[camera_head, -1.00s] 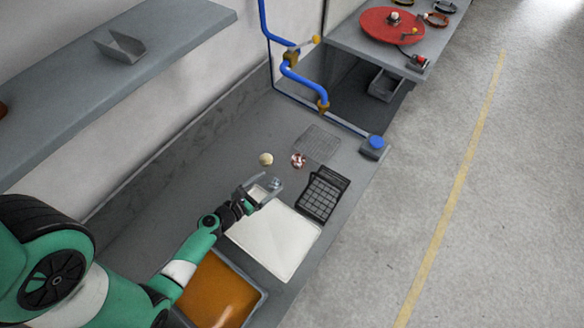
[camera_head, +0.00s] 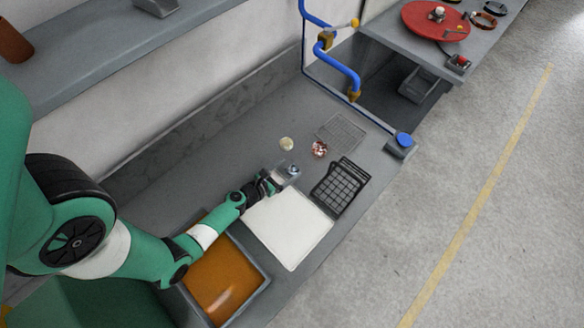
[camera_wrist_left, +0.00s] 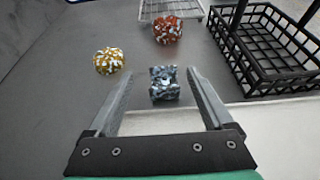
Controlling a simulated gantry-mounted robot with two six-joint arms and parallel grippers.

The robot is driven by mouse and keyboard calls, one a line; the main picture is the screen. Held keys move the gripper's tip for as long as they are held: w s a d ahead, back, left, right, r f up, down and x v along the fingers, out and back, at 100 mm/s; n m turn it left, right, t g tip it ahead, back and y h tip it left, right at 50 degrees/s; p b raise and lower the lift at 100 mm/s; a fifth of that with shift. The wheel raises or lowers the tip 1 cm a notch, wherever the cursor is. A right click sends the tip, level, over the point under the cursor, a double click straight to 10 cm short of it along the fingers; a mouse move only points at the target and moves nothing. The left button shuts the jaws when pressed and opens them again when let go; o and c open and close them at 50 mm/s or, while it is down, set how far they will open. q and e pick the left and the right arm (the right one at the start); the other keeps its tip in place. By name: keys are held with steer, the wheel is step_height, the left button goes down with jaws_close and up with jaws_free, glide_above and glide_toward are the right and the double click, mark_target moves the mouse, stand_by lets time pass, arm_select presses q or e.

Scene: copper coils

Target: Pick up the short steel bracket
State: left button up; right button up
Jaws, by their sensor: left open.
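A small mottled grey-blue piece with a pale round spot at its middle, which looks like the short steel bracket (camera_wrist_left: 164,83), lies on the grey bench. It also shows in the head view (camera_head: 293,170). My left gripper (camera_wrist_left: 161,76) is open, with one finger on each side of the piece. Gaps show between the piece and both fingers, so it is not gripped. In the head view, my left gripper (camera_head: 281,177) is low over the bench by the white tray. My right gripper is not in view.
A yellowish piece (camera_wrist_left: 108,60) and a reddish piece (camera_wrist_left: 167,30) lie nearby. A black wire basket (camera_head: 340,187), a wire rack (camera_head: 342,131), a white tray (camera_head: 290,226) and an orange-filled tray (camera_head: 222,280) surround the spot. Bench behind the yellowish piece is clear.

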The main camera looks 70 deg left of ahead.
mark_target(295, 166)
arm_select(q)
steer(key=x, duration=0.2)
steer(key=b+x, duration=0.1)
steer(key=x, duration=0.1)
steer(key=shift+w+d, duration=0.1)
steer(key=shift+w, duration=0.3)
steer(key=shift+c, duration=0.2)
jaws_close()
